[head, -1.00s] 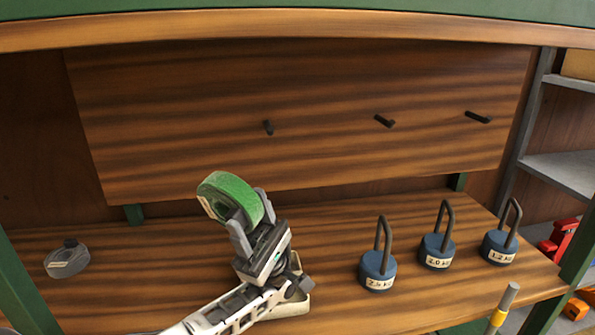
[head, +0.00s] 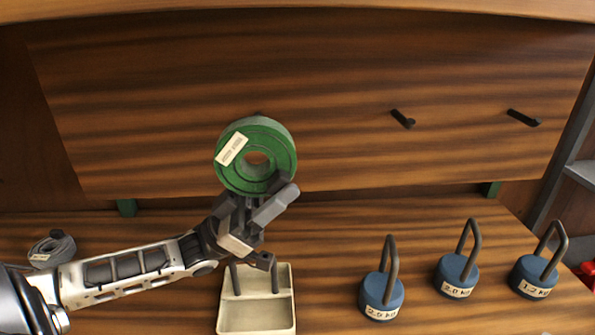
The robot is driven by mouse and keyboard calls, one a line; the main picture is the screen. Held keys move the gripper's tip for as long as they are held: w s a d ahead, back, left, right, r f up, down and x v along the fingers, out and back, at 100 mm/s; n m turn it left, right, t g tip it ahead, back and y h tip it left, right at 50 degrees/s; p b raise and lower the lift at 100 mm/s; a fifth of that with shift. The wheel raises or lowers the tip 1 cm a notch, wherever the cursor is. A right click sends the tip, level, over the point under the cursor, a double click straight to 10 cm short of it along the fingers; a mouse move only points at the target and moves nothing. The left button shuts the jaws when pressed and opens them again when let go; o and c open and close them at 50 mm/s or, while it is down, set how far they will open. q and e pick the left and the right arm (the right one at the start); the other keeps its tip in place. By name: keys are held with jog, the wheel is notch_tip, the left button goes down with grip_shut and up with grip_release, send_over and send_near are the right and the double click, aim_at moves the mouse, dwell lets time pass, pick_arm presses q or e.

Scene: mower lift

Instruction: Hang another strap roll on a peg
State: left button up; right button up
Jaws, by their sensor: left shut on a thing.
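My left gripper (head: 257,205) is shut on the lower edge of a green strap roll (head: 270,140) with a white label. The roll is held upright, its round face and central hole towards me, in front of the wooden back board (head: 330,70). The leftmost peg is almost wholly hidden behind the roll, so I cannot tell whether it passes into the hole. The middle peg (head: 402,118) and the right peg (head: 523,118) are black and bare. A grey strap roll (head: 50,247) lies on the shelf at the left, partly covered by my arm. My right gripper is not in view.
A beige tray (head: 257,322) stands on the wooden shelf below my gripper. Three blue weights with hooped handles, (head: 382,292), (head: 456,272) and (head: 536,272), stand at the right. The board around the two bare pegs is clear.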

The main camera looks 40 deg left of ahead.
pick_arm(q)
jog(key=shift+w+a+b, duration=0.2)
jog(key=shift+b, duration=0.1)
jog(key=shift+w+a+b, duration=0.25)
jog(key=shift+a+b, duration=0.15)
jog(key=shift+b, duration=0.05)
jog(key=w+a+f+b, duration=0.1)
jog(key=w+a+b, duration=0.7)
jog(key=w+b, duration=0.2)
jog(key=shift+w+a, duration=0.25)
jog(key=shift+a, duration=0.15)
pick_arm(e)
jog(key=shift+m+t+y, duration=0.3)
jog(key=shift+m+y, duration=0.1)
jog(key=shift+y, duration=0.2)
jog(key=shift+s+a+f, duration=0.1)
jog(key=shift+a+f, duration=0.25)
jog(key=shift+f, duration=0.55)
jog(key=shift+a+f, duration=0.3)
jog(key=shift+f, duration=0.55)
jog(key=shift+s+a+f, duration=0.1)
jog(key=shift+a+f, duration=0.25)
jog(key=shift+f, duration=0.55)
